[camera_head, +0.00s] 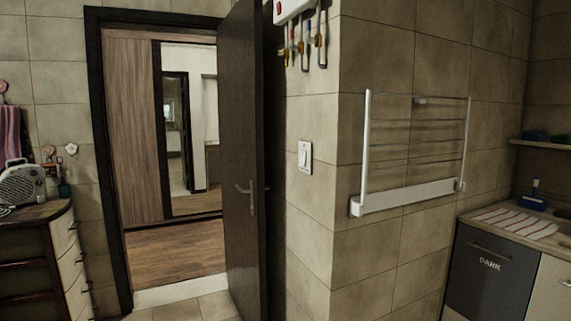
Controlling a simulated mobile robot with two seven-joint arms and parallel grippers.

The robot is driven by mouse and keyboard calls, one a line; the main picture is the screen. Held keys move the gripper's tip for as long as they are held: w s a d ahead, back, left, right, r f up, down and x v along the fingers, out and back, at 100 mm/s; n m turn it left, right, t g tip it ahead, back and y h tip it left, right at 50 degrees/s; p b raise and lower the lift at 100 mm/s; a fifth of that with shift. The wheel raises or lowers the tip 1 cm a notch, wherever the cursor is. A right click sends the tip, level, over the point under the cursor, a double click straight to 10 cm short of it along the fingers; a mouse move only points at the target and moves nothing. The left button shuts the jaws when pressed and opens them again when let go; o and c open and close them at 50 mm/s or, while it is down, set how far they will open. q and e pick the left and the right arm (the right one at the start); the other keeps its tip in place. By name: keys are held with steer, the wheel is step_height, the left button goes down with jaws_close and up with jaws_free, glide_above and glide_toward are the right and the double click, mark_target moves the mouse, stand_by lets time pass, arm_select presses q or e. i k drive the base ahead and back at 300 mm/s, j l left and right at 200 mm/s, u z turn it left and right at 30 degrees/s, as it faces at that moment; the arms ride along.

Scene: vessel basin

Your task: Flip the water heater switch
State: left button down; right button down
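A white wall switch (305,157) is fixed on the tiled wall, just right of the open dark door. Its up or down position is too small to tell. The bottom of a white water heater (291,10) shows at the top edge of the picture, above the switch, with several pipes and colored valves (304,45) hanging below it. Neither of my grippers is in the picture.
The dark door (243,160) stands open beside the switch, its handle facing me. A folding drying rack (414,150) is on the wall at right. A counter with cabinets (497,262) stands at lower right, a dresser (40,262) at left. Tiled floor shows at the doorway.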

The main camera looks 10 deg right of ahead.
mark_target(303, 155)
steer(key=i+l+u, duration=0.1)
steer(key=i, duration=0.45)
steer(key=i+l, duration=0.2)
steer(key=i, duration=0.3)
steer(key=j+u, duration=0.05)
